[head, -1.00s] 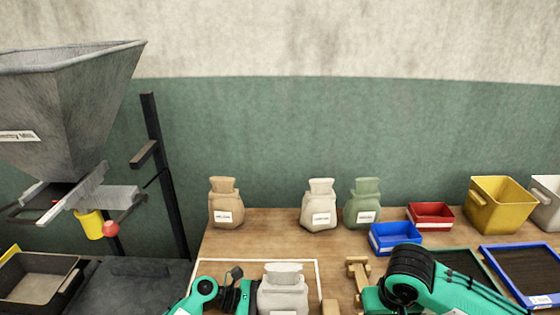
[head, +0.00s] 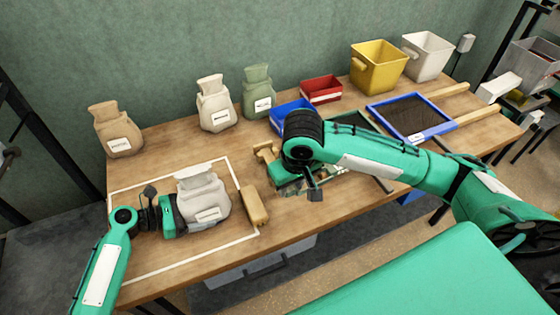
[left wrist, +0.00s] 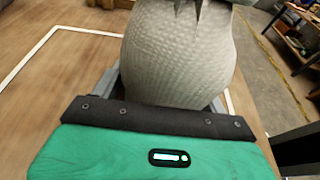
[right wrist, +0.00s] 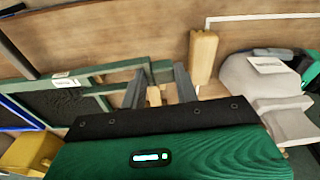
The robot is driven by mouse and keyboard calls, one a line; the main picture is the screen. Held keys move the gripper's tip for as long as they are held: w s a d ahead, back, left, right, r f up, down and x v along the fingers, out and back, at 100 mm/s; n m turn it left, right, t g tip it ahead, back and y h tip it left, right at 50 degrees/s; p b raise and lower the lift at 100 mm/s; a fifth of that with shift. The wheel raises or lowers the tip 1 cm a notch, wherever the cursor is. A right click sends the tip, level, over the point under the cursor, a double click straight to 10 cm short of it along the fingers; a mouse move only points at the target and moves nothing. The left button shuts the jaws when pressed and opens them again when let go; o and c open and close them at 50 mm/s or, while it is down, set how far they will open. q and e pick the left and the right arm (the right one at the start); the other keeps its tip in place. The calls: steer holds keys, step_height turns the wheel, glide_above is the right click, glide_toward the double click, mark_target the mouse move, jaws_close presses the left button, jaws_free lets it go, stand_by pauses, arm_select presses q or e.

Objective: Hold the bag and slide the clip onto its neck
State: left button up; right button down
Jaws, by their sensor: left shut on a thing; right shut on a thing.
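The pale cloth bag (head: 203,204) stands inside the white outline on the table, its neck gathered at the top. My left gripper (head: 167,214) is shut on the bag's side; in the left wrist view its fingers straddle the bag (left wrist: 180,62). My right gripper (head: 285,183) is low over the table, right of the bag and apart from it. In the right wrist view its fingers (right wrist: 159,72) are around a small pale wooden piece (right wrist: 153,96), apparently the clip, mostly hidden by the hand. The bag's side (right wrist: 258,82) also shows there.
A wooden block (head: 255,206) lies between the bag and my right gripper. A wooden stand (head: 266,153) is behind that gripper. Tan (head: 118,132), white (head: 214,106) and green (head: 258,93) bags stand at the back. Blue (head: 289,114) and red (head: 321,90) bins are behind my right arm.

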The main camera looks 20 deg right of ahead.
steer(key=n, duration=0.1)
steer(key=w+n, duration=0.1)
steer(key=n, duration=0.2)
steer(key=shift+w+a+r+y, duration=0.15)
steer(key=shift+a+r+y, duration=0.05)
steer(key=shift+a+y, duration=0.1)
steer(key=w+a+r+n+g, duration=0.15)
steer(key=w+r+n, duration=0.25)
steer(key=n, duration=1.1)
steer(key=w+d+r+n+g, duration=0.15)
steer(key=w+r+n, duration=0.3)
steer(key=n, duration=1.15)
steer(key=shift+g, duration=0.3)
steer(key=a+f, duration=0.1)
steer(key=f, duration=0.1)
steer(key=a+f, duration=0.2)
steer(key=shift+w+a+f, duration=0.1)
steer(key=shift+a+f, duration=0.15)
steer(key=shift+f, duration=0.05)
steer(key=a, duration=0.7)
stand_by(2.5)
